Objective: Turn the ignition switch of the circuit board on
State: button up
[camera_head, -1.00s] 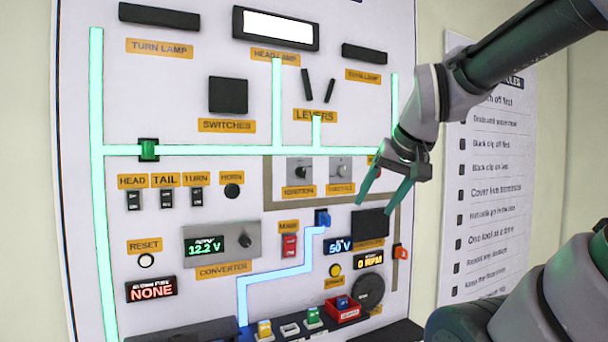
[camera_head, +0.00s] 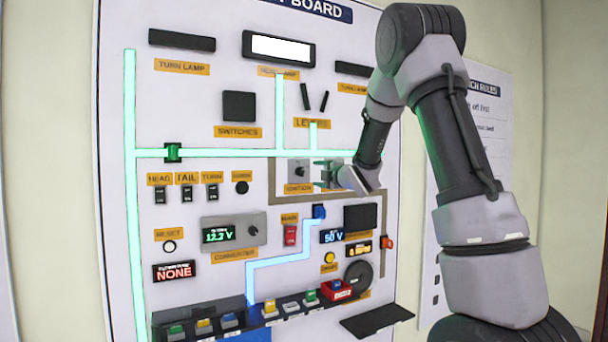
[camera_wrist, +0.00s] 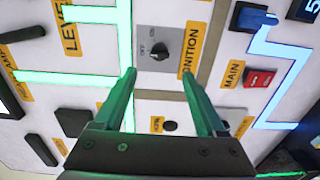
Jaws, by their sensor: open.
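The ignition switch (camera_head: 299,171) is a dark knob on a grey plate above the orange IGNITION label on the circuit board (camera_head: 115,220). In the wrist view its knob (camera_wrist: 160,51) shows whole, ahead of and between my fingertips. My gripper (camera_head: 322,173) has green fingers and is just right of the switch in the head view. In the wrist view the gripper (camera_wrist: 157,80) is open, with nothing between its fingers. The fingers look apart from the knob. The throttle switch is hidden behind my gripper in the head view.
A red main switch (camera_head: 290,235) and a blue connector (camera_head: 319,212) sit below the ignition. Levers (camera_head: 315,97) stick out above. A rules sheet hangs at right.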

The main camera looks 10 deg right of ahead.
aim_at(303, 172)
jog(key=x, duration=1.1)
jog(key=shift+s, duration=0.1)
jog(key=shift+c, duration=0.3)
grip_shut()
jog(key=shift+m, duration=0.3)
jog(key=m, duration=0.5)
jog(key=shift+f+m, duration=0.1)
jog(key=shift+m, duration=0.2)
jog(key=m, duration=0.5)
jog(key=shift+m, duration=0.4)
